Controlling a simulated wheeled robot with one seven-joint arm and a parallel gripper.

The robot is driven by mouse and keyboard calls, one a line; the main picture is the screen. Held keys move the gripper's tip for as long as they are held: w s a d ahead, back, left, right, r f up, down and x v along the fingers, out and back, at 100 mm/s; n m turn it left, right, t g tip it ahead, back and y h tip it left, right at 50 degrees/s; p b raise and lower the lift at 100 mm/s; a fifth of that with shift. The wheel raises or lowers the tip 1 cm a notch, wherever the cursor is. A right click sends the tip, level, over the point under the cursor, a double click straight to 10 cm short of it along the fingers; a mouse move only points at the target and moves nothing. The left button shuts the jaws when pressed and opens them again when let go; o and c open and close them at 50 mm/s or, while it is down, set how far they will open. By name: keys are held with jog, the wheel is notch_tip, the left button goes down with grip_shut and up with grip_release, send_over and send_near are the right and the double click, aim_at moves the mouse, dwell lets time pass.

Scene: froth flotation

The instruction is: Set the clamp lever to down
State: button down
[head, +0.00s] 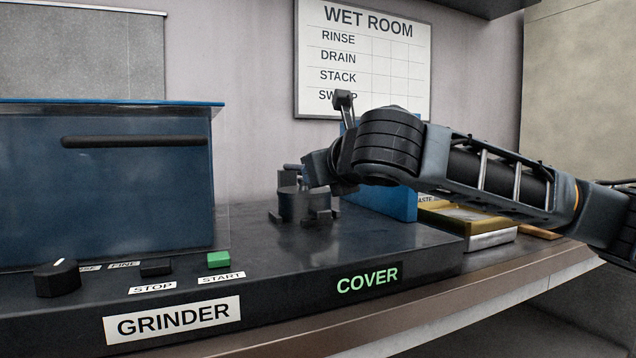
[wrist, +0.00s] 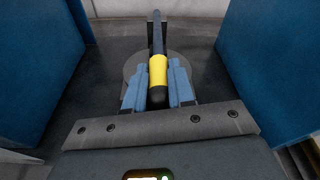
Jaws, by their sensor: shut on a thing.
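The clamp lever (wrist: 156,38), a black bar with a yellow band, runs lengthwise through the middle of the wrist view. My gripper (wrist: 158,78) is shut on the lever, its two blue-grey fingers on either side near the yellow band. A round grey plate (wrist: 134,72) lies beneath. In the head view, the dark clamp body (head: 302,205) stands on the black bench top, with my gripper (head: 308,172) close above it. The lever's angle is hard to tell there, as my wrist hides much of it.
The blue grinder box (head: 110,180) stands left of the clamp, and a blue block (head: 398,204) stands right behind my arm. Both flank my gripper closely. A knob (head: 57,279), a black stop button (head: 156,267) and a green start button (head: 218,259) sit at front left.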

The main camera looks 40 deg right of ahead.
jog(key=shift+f+t+b, duration=0.3)
jog(key=shift+f+b, duration=0.35)
jog(key=shift+f, duration=0.15)
jog(key=c, duration=1)
grip_release()
jog(key=shift+o, duration=0.2)
jog(key=shift+s+a+r, duration=0.15)
jog(key=shift+s+r, duration=0.1)
jog(key=shift+s, duration=0.2)
jog(key=p+v, duration=0.1)
jog(key=v, duration=0.5)
jog(key=shift+s+a+f, duration=0.1)
jog(key=shift+s+a, duration=0.1)
jog(key=shift+s, duration=0.15)
